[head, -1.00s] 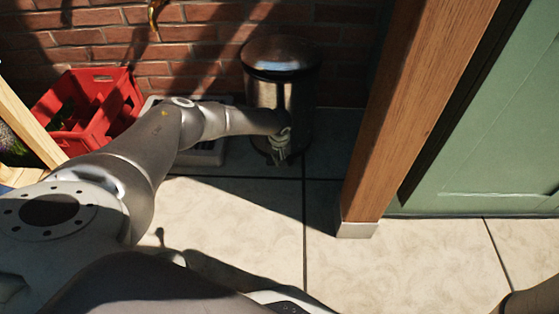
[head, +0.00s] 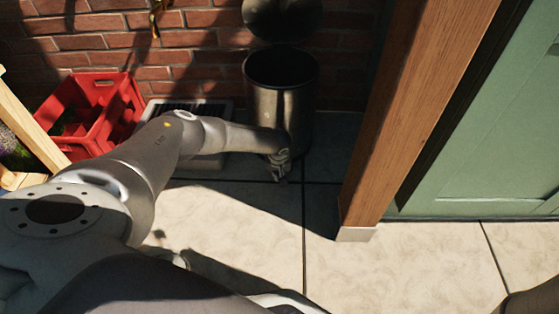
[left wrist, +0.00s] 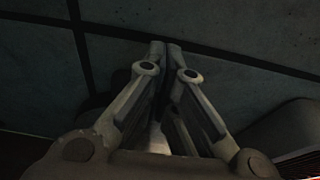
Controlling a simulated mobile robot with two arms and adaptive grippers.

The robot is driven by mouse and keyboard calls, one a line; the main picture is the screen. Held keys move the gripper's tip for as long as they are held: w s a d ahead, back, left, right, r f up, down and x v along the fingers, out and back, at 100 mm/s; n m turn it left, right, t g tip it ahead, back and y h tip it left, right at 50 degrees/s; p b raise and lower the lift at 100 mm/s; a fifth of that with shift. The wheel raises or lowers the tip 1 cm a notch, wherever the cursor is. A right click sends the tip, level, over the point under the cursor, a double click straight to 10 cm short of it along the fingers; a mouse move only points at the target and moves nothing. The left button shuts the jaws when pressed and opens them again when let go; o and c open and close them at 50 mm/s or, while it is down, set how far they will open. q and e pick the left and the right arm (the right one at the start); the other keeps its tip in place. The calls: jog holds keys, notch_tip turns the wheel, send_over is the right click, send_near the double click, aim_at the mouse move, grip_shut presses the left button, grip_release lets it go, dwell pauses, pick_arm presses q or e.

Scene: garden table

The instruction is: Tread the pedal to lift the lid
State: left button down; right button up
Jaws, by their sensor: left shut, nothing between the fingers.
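A metal pedal bin (head: 297,110) stands on the floor against the brick wall. Its lid (head: 282,18) is raised and tilted back toward the wall, and the dark round opening faces up. My left gripper (head: 279,174) is low at the front foot of the bin, close to the floor. In the left wrist view the left gripper's fingers (left wrist: 166,47) are together with nothing between them. The pedal itself is hidden by the gripper and cannot be made out. My right gripper is not in view.
A red crate (head: 88,112) stands left of the bin, with a pale tray-like box (head: 205,160) between them. A wooden post (head: 415,110) and a green door (head: 500,130) are at the right. Tiled floor (head: 240,225) in front is clear.

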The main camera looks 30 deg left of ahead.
pick_arm(q)
jog(key=shift+r, duration=0.1)
jog(key=v, duration=1.1)
jog(key=shift+s+r, duration=0.15)
jog(key=shift+r, duration=0.2)
jog(key=shift+d, duration=0.15)
dwell(0.6)
